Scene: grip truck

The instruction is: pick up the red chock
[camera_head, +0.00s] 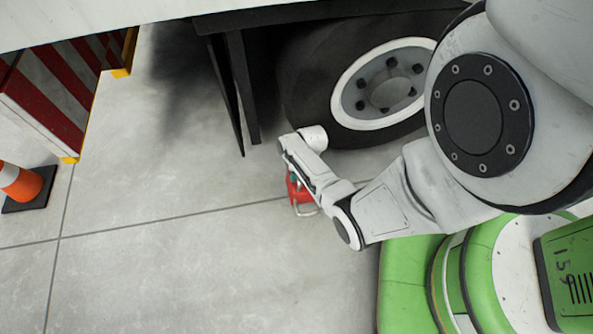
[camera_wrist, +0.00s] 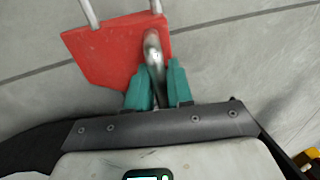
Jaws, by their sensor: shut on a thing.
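The red chock (camera_wrist: 105,50) is a red wedge-like block with metal bars, in the upper left of the wrist view. My gripper (camera_wrist: 155,82) has teal fingers shut on the chock's metal handle, with one finger on each side of it. In the head view the red chock (camera_head: 294,188) shows partly below my arm's end, near the truck wheel. My gripper (camera_head: 297,180) is mostly hidden there by my wrist. I cannot tell whether the chock touches the floor.
A truck wheel (camera_head: 307,92) and dark mud flaps (camera_head: 239,85) stand just beyond my wrist. A red-and-white striped barrier (camera_head: 45,105) and an orange cone (camera_head: 20,183) are at the left. The concrete floor (camera_head: 165,265) is clear at the lower left.

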